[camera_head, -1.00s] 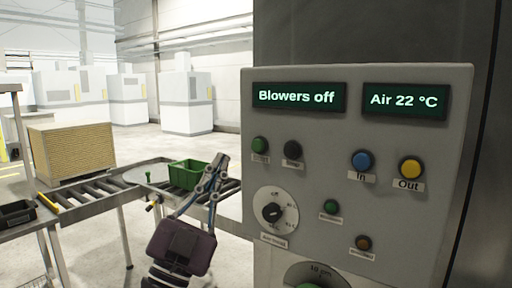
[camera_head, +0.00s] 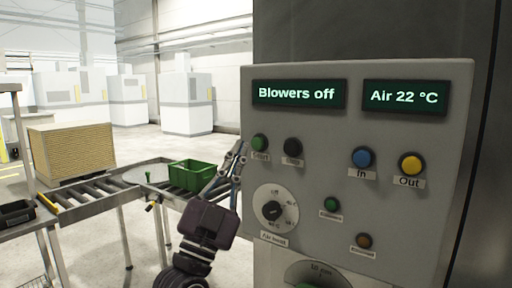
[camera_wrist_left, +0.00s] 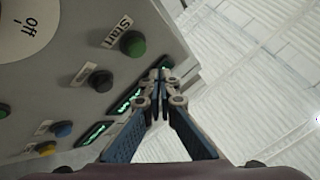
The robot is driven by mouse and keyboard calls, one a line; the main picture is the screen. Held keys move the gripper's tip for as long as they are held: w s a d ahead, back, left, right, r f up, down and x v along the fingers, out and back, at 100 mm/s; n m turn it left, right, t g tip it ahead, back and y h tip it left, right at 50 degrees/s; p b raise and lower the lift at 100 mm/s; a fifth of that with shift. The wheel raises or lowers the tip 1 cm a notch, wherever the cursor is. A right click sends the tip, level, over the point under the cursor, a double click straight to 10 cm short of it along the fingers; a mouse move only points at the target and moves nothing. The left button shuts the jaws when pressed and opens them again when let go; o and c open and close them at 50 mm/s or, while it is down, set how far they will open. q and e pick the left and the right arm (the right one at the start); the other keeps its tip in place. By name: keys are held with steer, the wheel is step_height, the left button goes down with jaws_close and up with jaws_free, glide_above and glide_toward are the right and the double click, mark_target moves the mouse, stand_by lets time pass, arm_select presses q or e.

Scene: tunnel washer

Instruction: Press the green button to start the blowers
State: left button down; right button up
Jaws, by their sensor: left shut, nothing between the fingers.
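The green Start button (camera_head: 260,143) is at the upper left of the grey control panel (camera_head: 330,235), under a display (camera_head: 298,95) reading "Blowers off". A black button (camera_head: 293,147) labelled Stop is to its right. My left gripper (camera_head: 240,147) is shut and empty, with its tips just left of the green button; I cannot tell the gap in depth. In the left wrist view the green button (camera_wrist_left: 132,43) lies beyond and left of the shut fingertips (camera_wrist_left: 160,70), apart from them in the picture. My right gripper is not in view.
The panel also has a blue In button (camera_head: 362,158), a yellow Out button (camera_head: 411,164), a dial (camera_head: 272,211) and small lamps. A roller conveyor (camera_head: 95,190) with a green crate (camera_head: 190,176) stands behind my left arm.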

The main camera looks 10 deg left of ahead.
mark_target(257, 144)
arm_select(q)
steer(key=shift+w+d, duration=0.2)
steer(key=shift+w, duration=0.4)
steer(key=shift+w+d, duration=0.2)
steer(key=shift+w, duration=0.4)
steer(key=shift+w, duration=0.15)
stand_by(0.5)
steer(key=shift+w+d, duration=0.15)
steer(key=shift+w, duration=0.1)
steer(key=shift+w+d, duration=0.2)
steer(key=shift+w, duration=0.3)
stand_by(0.7)
steer(key=shift+s, duration=0.15)
stand_by(0.3)
steer(key=shift+s+a, duration=0.35)
steer(key=shift+s, duration=0.4)
